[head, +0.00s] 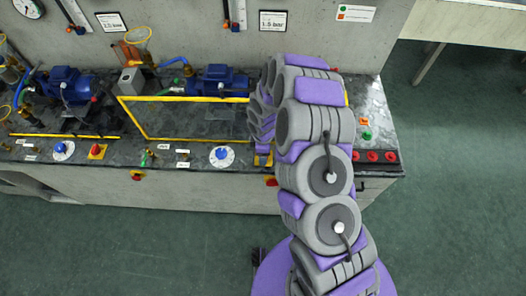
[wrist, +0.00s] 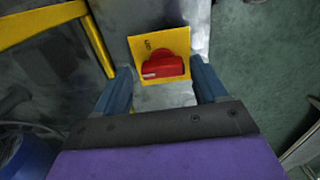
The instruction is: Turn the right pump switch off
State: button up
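The right pump switch is a red knob (wrist: 162,67) on a yellow plate (wrist: 175,40) with a small dark label, in the upper middle of the wrist view. The knob's long side lies roughly crosswise in that view. My gripper (wrist: 161,66) is open, with one blue finger on each side of the plate. I see no clear contact with the knob.
A similar red switch on a yellow plate (head: 97,151) sits at the left of the bench. A white dial (head: 222,156) is left of my gripper. A yellow frame (head: 190,139) and a blue pump (head: 218,80) stand behind. Red buttons (head: 373,156) line the right edge.

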jog(key=shift+o, duration=0.2)
jog(key=shift+r, duration=0.1)
notch_tip(320, 180, up, 17)
jog(key=p, duration=0.1)
dwell(0.5)
dwell(0.4)
jog(key=s+d+r+m+b, duration=0.1)
jog(key=s+d+r+m, duration=0.4)
jog(key=s+r, duration=0.25)
jog(key=s+d+r+m+b, duration=0.1)
jog(key=s+d+r+m, duration=0.35)
jog(key=s+r, duration=0.35)
jog(key=s+d+m+g+b, duration=0.1)
jog(key=s+m, duration=0.3)
jog(key=s, duration=0.5)
jog(key=s+d+r+m, duration=0.1)
jog(key=s+d+m, duration=0.2)
jog(key=s, duration=0.5)
jog(key=shift+s+d+r+m+g+b, duration=0.15)
jog(key=shift+s+d+m+g+b, duration=0.25)
jog(key=shift+m, duration=0.25)
